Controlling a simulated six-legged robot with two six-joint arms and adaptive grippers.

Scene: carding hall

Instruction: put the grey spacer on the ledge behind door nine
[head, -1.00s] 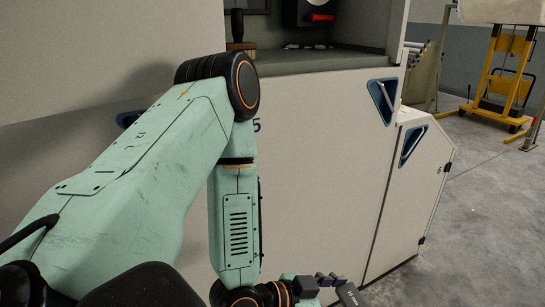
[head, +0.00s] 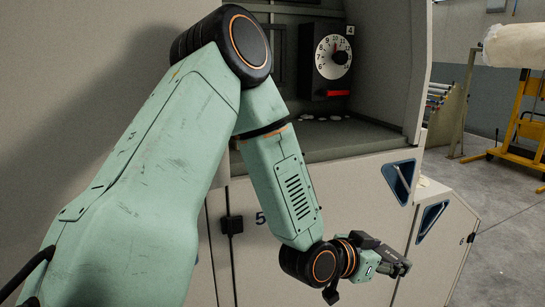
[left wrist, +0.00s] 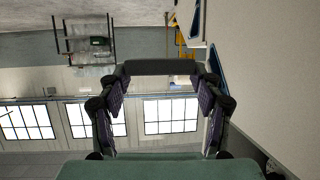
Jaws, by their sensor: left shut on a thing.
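My left gripper (head: 394,262) is at the lower right of the head view, in front of the pale cabinet doors. In the left wrist view its two fingers stand apart, with a dark grey bar (left wrist: 160,67) spanning their tips. I take this bar for the grey spacer, held in the fingers. In the head view the spacer cannot be told apart from the dark fingers. A door marked 5 (head: 261,240) is behind my left forearm. No door marked nine and no ledge behind it can be made out. My right gripper is not in view.
Above the doors is an open recess with a dial (head: 333,57) and a red handle (head: 338,93). Blue triangular recessed handles (head: 398,181) are on the doors. Open grey floor (head: 510,200) and a yellow frame (head: 525,115) lie to the right.

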